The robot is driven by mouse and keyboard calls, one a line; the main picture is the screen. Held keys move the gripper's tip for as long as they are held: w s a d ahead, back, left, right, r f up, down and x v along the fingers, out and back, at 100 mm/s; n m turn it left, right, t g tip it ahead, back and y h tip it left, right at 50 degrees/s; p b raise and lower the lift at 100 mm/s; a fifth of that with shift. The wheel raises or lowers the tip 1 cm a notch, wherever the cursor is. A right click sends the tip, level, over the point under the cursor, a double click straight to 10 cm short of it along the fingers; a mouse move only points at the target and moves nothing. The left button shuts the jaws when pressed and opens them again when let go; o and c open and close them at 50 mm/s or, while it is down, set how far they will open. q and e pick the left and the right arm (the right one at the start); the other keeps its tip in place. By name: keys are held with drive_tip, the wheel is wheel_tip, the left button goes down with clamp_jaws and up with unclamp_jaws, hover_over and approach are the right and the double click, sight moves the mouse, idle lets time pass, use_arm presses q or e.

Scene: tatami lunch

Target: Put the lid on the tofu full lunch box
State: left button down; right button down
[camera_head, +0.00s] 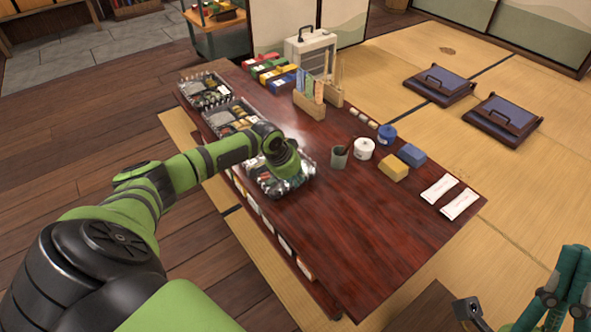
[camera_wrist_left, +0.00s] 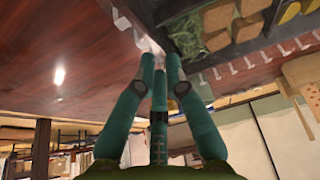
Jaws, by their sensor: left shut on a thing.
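My left gripper (camera_head: 283,160) is over the nearest lunch box (camera_head: 268,186) on the table's left side; the hand hides its fingertips in the head view. In the left wrist view, the teal fingers of my left gripper (camera_wrist_left: 160,62) are closed together on a pale, clear edge that looks like the lid (camera_wrist_left: 150,42). Beside them is a dark box (camera_wrist_left: 205,66) holding tan tofu-like blocks and green shreds. How the lid sits on the box is not clear. My right gripper (camera_head: 565,295) is at the lower right, away from the boxes; its opening is unclear.
Two more filled lunch boxes (camera_head: 204,92) (camera_head: 230,118) stand farther back along the same edge of the table (camera_head: 350,240). A grey cup (camera_head: 339,157), white pot (camera_head: 363,149), yellow block (camera_head: 393,168) and blue block (camera_head: 411,154) stand to the right. The near end is clear.

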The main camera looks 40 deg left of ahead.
idle(0.4)
use_arm(q)
drive_tip(key=c, duration=0.7)
unclamp_jaws()
drive_tip(key=shift+o, duration=0.2)
drive_tip(key=shift+r+p, duration=3.95)
drive_tip(key=shift+p, duration=0.6)
